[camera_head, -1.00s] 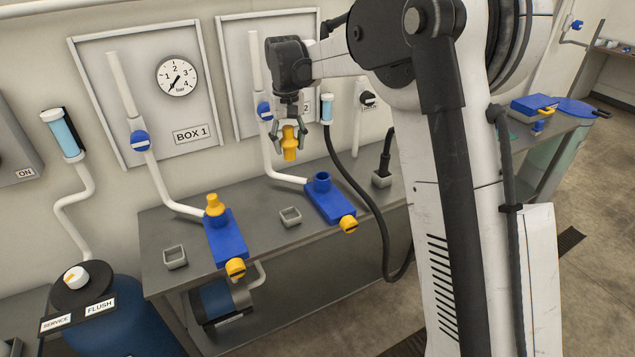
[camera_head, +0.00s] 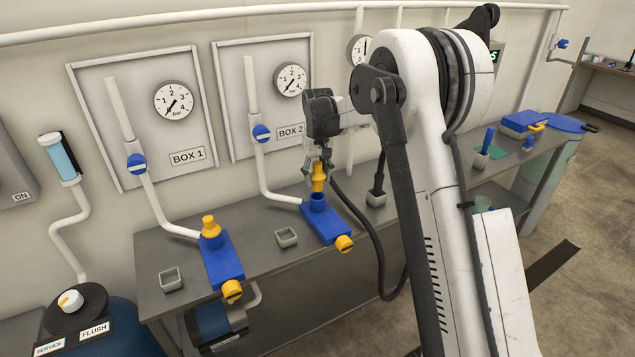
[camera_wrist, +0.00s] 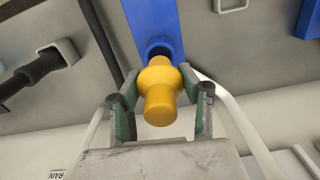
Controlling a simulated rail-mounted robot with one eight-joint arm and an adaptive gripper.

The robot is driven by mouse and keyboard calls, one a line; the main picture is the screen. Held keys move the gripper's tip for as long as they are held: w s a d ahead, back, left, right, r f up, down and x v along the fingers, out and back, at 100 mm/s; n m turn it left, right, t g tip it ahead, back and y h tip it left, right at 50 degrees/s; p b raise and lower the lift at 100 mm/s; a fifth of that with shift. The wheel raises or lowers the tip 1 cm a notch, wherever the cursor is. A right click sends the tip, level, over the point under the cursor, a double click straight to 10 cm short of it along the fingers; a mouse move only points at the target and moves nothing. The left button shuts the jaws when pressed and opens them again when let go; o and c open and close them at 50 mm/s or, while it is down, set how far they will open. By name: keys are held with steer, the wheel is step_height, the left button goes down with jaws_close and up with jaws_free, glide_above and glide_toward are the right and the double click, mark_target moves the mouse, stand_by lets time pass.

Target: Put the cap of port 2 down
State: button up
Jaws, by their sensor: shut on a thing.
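My gripper (camera_head: 319,163) is shut on the yellow cap (camera_head: 318,179) and holds it upright over the blue port block of box 2 (camera_head: 330,226). The cap's lower end is at or just above the open blue socket (camera_head: 318,202); I cannot tell whether they touch. In the wrist view the cap (camera_wrist: 160,92) sits between the green-padded fingers of my gripper (camera_wrist: 162,95), with the blue block (camera_wrist: 152,20) beyond it.
A small grey open holder (camera_head: 286,238) stands on the bench left of the port 2 block. The box 1 block (camera_head: 222,262) has its yellow cap (camera_head: 209,226) on top. A black hose (camera_head: 372,232) hangs right of my gripper. Another holder (camera_head: 170,280) stands farther left.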

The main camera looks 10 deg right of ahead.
mark_target(318, 185)
step_height(318, 185, down, 2)
steer(key=shift+f, duration=0.15)
steer(key=shift+f, duration=0.35)
steer(key=shift+f+b, duration=0.3)
steer(key=shift+b, duration=0.2)
steer(key=o, duration=1.1)
steer(key=shift+o, duration=0.2)
steer(key=shift+r, duration=0.1)
